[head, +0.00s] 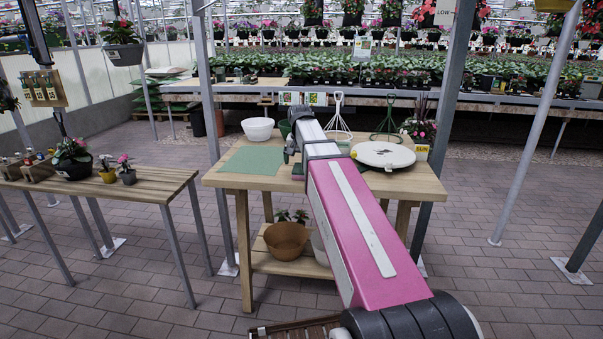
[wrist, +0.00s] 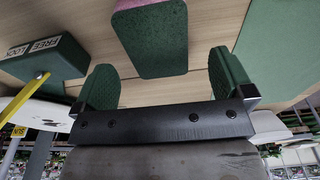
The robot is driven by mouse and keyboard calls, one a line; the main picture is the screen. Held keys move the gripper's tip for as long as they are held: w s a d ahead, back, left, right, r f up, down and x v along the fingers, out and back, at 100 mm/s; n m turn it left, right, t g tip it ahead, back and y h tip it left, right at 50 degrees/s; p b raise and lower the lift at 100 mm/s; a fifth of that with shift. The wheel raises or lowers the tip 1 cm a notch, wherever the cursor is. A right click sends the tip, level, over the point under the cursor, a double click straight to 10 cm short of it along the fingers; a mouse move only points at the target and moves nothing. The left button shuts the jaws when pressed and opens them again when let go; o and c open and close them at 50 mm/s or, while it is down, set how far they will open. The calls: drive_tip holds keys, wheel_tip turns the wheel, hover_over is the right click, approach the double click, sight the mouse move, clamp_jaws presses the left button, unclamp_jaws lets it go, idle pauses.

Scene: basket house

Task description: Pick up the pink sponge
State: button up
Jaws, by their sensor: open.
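In the wrist view a block with a dark green face (wrist: 152,42) and a pink part at its top edge (wrist: 140,3) looks like the pink sponge. It lies on the wooden table. My gripper (wrist: 164,62) is open, with one green-padded finger on each side of the block in the picture. Gaps show between the block and both fingers; I cannot tell how far it is below or ahead of them. In the head view my gripper (head: 291,148) is over the table, mostly hidden by my arm.
A green mat (head: 252,160) and a white bowl (head: 257,129) are on the table's (head: 225,180) left. A round white plate (head: 383,154) and wire stands are on its right. A dark green block with a label (wrist: 45,60) is left in the wrist view. Metal posts (head: 210,90) flank the table.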

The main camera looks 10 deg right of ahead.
wheel_tip(320, 180, down, 4)
drive_tip(key=shift+w+d+f, duration=0.1)
drive_tip(key=shift+d, duration=0.05)
drive_tip(key=shift+c, duration=0.3)
drive_tip(key=c, duration=0.9)
drive_tip(key=shift+c, duration=0.2)
drive_tip(key=shift+r, duration=0.6)
drive_tip(key=r, duration=0.3)
drive_tip(key=shift+s+a+r, duration=0.25)
drive_tip(key=shift+a, duration=0.05)
drive_tip(key=s+a+r, duration=0.6)
drive_tip(key=a, duration=0.3)
drive_tip(key=shift+r, duration=0.2)
